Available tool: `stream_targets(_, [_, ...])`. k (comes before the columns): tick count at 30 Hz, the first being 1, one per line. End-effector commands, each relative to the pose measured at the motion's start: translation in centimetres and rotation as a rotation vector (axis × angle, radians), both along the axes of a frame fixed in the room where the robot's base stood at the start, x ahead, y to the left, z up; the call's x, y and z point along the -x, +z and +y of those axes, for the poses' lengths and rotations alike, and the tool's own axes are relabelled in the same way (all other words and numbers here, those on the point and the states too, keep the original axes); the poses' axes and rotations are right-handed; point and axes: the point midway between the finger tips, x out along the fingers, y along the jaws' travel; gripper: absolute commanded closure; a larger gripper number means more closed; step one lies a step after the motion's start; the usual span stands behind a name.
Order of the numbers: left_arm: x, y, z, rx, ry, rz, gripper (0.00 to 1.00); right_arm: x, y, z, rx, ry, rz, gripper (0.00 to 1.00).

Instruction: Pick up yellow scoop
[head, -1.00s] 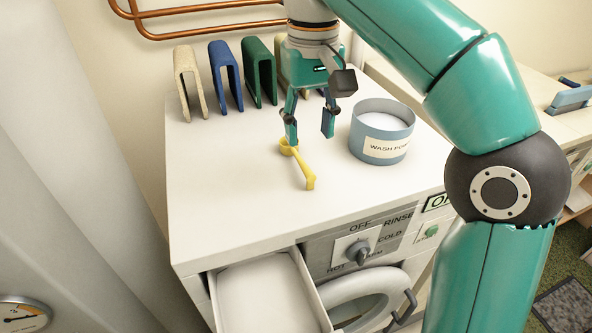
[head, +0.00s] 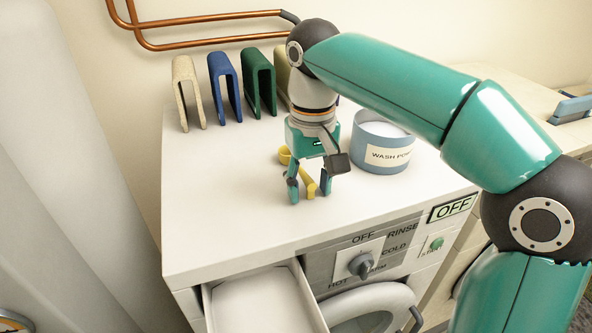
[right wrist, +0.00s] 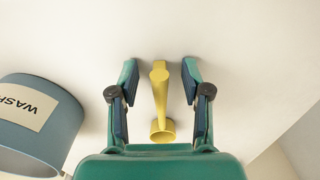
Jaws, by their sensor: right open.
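The yellow scoop (head: 312,189) lies on the white top of the washing machine (head: 230,215), partly hidden in the head view by my right gripper (head: 310,192). In the right wrist view the scoop (right wrist: 159,95) lies between the two fingers of my right gripper (right wrist: 158,75), its cup toward the palm and its handle end between the fingertips. The fingers are open, with a gap on each side of the handle. My left gripper is not in view.
A blue tub of wash powder (head: 383,142) stands right of my right gripper, and also shows in the right wrist view (right wrist: 38,122). Several folded cloths (head: 222,88) stand along the back. A drawer (head: 262,303) is pulled out at the front. The top's left front is clear.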

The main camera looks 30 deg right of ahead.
Motion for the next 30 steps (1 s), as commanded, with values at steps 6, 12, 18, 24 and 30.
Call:
stream_targets(6, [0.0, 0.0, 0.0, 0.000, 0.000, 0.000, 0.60, 0.0, 0.1, 0.0, 0.000, 0.000, 0.000, 0.65])
stream_targets(12, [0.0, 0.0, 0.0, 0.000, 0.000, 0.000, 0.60, 0.0, 0.1, 0.0, 0.000, 0.000, 0.000, 0.99])
stream_targets(18, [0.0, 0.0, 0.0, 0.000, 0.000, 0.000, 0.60, 0.0, 0.1, 0.0, 0.000, 0.001, 0.000, 1.00])
stream_targets(24, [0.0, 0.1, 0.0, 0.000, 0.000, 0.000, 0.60, 0.0, 0.4, 0.0, 0.000, 0.001, 0.000, 1.00])
stream_targets(30, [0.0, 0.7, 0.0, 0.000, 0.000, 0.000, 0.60, -0.1, 2.3, 0.1, 0.000, 0.002, -0.003, 1.00])
